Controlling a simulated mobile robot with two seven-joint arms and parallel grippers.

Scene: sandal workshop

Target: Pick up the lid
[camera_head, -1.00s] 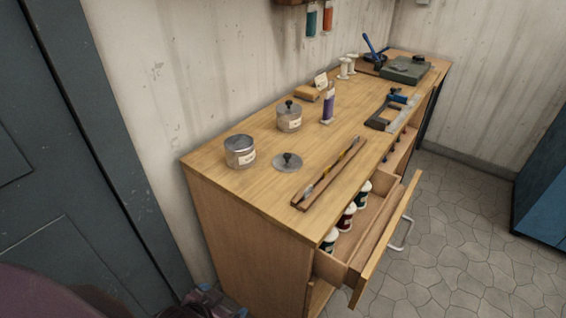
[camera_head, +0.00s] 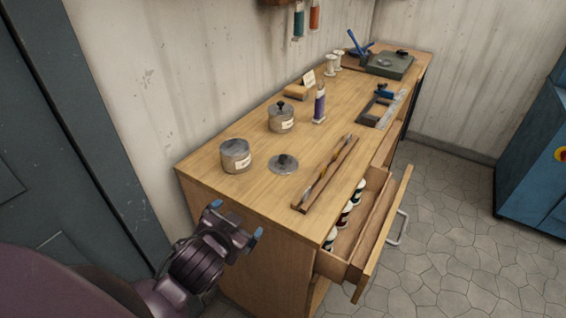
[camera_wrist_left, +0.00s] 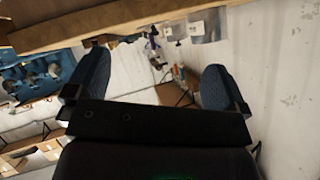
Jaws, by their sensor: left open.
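The lid (camera_head: 290,166), a flat grey metal disc with a dark knob on top, lies on the wooden workbench top (camera_head: 222,192) in the head view. A grey tin (camera_head: 235,157) with a label stands just left of it. My left gripper (camera_head: 237,219) is open and empty at the bench's near left end, short of the lid and apart from it. Its two blue fingers also show spread in the left wrist view (camera_wrist_left: 153,80). I cannot pick out the lid in that view. My right gripper is not in view.
A second tin (camera_head: 281,122) with a knobbed lid on it stands behind. A wooden tray with a slim tool (camera_head: 325,175) lies right of the lid. A purple bottle (camera_head: 319,106) stands farther back. An open drawer (camera_head: 372,230) with bottles juts from the bench front.

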